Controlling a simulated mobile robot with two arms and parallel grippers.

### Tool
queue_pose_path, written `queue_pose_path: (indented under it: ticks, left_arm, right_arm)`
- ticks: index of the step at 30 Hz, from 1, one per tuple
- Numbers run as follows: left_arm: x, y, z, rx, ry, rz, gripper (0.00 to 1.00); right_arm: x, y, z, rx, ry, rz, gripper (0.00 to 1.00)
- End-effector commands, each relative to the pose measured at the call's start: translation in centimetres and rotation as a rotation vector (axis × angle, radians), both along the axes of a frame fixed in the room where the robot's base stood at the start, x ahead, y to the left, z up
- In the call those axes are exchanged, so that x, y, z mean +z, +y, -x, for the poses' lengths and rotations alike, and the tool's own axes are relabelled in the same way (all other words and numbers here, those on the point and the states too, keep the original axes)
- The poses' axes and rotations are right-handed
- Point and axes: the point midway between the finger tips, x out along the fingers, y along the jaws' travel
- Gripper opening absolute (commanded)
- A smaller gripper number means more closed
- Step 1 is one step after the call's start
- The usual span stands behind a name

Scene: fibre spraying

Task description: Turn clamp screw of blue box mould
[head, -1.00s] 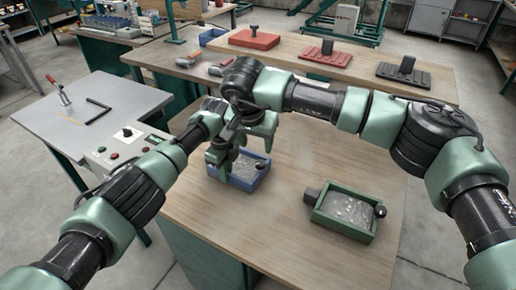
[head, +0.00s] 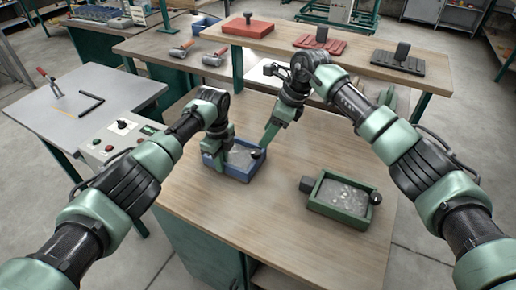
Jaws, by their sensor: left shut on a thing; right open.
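The blue box mould (head: 232,174) sits on the near wooden table with grey, speckled fill inside. Its round dark clamp screw knob (head: 259,153) is at its right end. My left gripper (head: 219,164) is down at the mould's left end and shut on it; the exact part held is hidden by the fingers. My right gripper (head: 267,144) is open, pointing down just above and beside the knob. I cannot tell if it touches the knob.
A green box mould (head: 340,213) with similar fill stands to the right on the same table (head: 240,225). The raised shelf (head: 350,62) behind holds a red block tool and two tampers. A grey side table (head: 85,110) with a control panel stands left.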

Motion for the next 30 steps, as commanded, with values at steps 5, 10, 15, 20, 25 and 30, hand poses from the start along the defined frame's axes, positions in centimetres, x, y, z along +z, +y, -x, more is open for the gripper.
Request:
queue_pose_path:
  ticks: [5,10,15,20,25,30]
  left_arm:
    - [0.1,0.0,-0.1,-0.001,-0.002,0.0,0.0]
    - [0.1,0.0,-0.1,-0.001,-0.002,0.0,0.0]
    - [0.1,0.0,-0.1,-0.001,-0.002,0.0,0.0]
    - [0.1,0.0,-0.1,-0.001,-0.002,0.0,0.0]
    - [0.1,0.0,-0.1,-0.001,-0.002,0.0,0.0]
    - [0.1,0.0,-0.1,-0.001,-0.002,0.0,0.0]
  right_arm:
    - [-3.6,1.5,-0.2,0.002,0.005,0.0,0.52]
    - [-6.0,2.5,-0.6,0.002,0.002,0.001,0.52]
    - [-7.2,2.9,-0.7,0.003,0.0,0.001,0.52]
    - [-7.5,3.0,-0.8,0.003,-0.001,0.001,0.52]
    - [-7.4,3.0,-0.8,0.003,-0.001,0.002,0.49]
    - [-7.4,3.0,-0.8,0.003,-0.001,0.001,0.02]
